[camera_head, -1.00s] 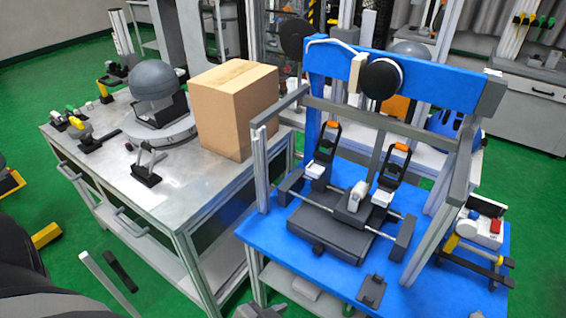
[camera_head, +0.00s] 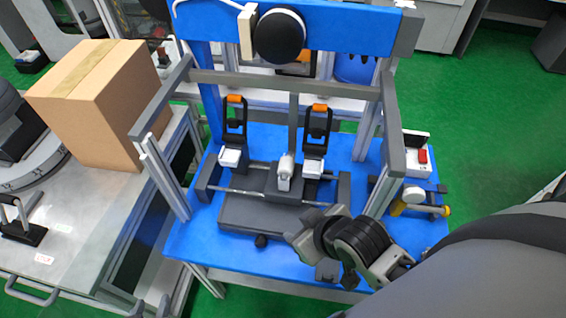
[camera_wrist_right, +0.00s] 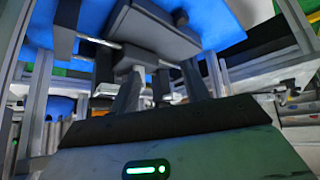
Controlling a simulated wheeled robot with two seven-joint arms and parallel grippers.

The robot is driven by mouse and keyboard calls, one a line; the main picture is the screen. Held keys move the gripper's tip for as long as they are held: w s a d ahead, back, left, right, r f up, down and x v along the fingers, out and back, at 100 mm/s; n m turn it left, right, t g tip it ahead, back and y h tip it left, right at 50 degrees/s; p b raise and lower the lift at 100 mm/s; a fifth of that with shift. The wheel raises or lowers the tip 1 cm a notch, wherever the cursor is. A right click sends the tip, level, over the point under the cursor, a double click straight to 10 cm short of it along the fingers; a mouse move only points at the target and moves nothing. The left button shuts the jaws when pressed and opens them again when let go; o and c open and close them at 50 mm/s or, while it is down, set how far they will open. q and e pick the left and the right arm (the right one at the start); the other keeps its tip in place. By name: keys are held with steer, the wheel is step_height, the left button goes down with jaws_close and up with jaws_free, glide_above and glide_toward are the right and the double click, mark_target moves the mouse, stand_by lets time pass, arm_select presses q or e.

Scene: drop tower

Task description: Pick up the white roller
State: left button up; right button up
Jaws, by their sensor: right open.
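A white, rounded roller-like part (camera_head: 284,170) sits upright on the grey carriage (camera_head: 262,178) in the middle of the blue drop-tower stand. My right gripper (camera_head: 312,238) reaches in from the right in the head view, over the front of the blue table, apart from the white part and nearer the camera. In the right wrist view its two grey fingers (camera_wrist_right: 160,78) are spread and hold nothing that I can see.
Grey frame posts (camera_head: 165,178) and a crossbar (camera_head: 285,85) surround the carriage. Two black clamps with orange tips (camera_head: 235,115) stand behind it. A cardboard box (camera_head: 95,105) is on the left bench. A white device with a red button (camera_head: 410,160) stands at right.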

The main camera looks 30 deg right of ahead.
steer(key=w+a+r+n+t+y, duration=0.1)
steer(key=w+a+r+n+t, duration=0.3)
steer(key=w+r+n, duration=0.55)
steer(key=w+a+r+n+t, duration=0.2)
steer(key=w+r+n+t, duration=0.35)
steer(key=r, duration=0.65)
steer(key=w+a+r+n+t+y, duration=0.2)
steer(key=w+a+r+n+y, duration=0.1)
steer(key=a+r+n+y, duration=0.5)
steer(key=s+a+n+g+y, duration=0.2)
steer(key=a+n+g+y, duration=0.15)
steer(key=n+y, duration=0.45)
steer(key=n+g+h, duration=1.5)
steer(key=n+h, duration=0.3)
steer(key=n, duration=1.3)
glide_above(286, 162)
step_height(286, 162, down, 27)
steer(key=shift+w+d+r+p, duration=0.15)
steer(key=shift+p, duration=0.15)
steer(key=shift+f, duration=0.5)
steer(key=f+b, duration=0.2)
steer(key=f, duration=0.3)
steer(key=shift+s+b, duration=0.25)
steer(key=shift+b, duration=0.15)
arm_select(q)
steer(key=shift+w+d+f, duration=0.15)
steer(key=shift+d+f, duration=0.05)
steer(key=shift+f, duration=0.15)
arm_select(e)
steer(key=shift+c, duration=0.4)
